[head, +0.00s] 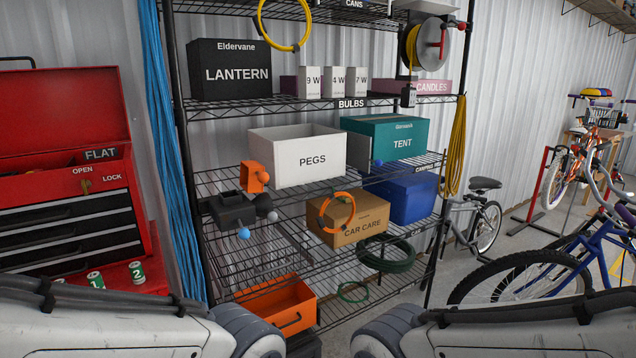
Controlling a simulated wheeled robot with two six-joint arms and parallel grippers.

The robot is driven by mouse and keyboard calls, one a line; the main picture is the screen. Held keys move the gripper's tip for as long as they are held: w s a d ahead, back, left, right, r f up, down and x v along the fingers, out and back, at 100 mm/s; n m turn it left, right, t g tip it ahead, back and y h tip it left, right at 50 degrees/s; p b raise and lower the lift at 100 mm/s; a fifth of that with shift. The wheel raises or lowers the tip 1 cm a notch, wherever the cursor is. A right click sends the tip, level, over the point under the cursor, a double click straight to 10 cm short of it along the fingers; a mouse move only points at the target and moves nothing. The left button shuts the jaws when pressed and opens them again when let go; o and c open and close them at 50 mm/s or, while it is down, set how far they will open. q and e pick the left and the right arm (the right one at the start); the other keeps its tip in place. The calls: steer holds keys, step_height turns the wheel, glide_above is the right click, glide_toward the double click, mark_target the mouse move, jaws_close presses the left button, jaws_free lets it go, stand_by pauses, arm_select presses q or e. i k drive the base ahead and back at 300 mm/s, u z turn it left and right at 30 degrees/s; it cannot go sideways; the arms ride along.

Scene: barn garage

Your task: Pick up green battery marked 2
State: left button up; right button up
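The green battery marked 2 (137,272) stands upright on a red ledge at the front of the red tool chest, at the lower left of the head view. A similar green battery marked 1 (95,280) stands just to its left, with a small gap between them. Parts of both my arms show along the bottom edge, the left one below the batteries. Neither gripper is in view, so I cannot see their fingers or anything in them.
The red tool chest (68,108) has dark drawers and a raised lid. Blue cords (172,150) hang right of it. A black wire shelf holds a white PEGS box (298,155), a CAR CARE box (347,218) and an orange bin (280,305). Bicycles (545,265) stand at the right.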

mark_target(137, 273)
steer(key=u, duration=1)
steer(key=k, duration=0.35)
steer(key=u, duration=0.7)
steer(key=i, duration=1.75)
steer(key=z, duration=0.7)
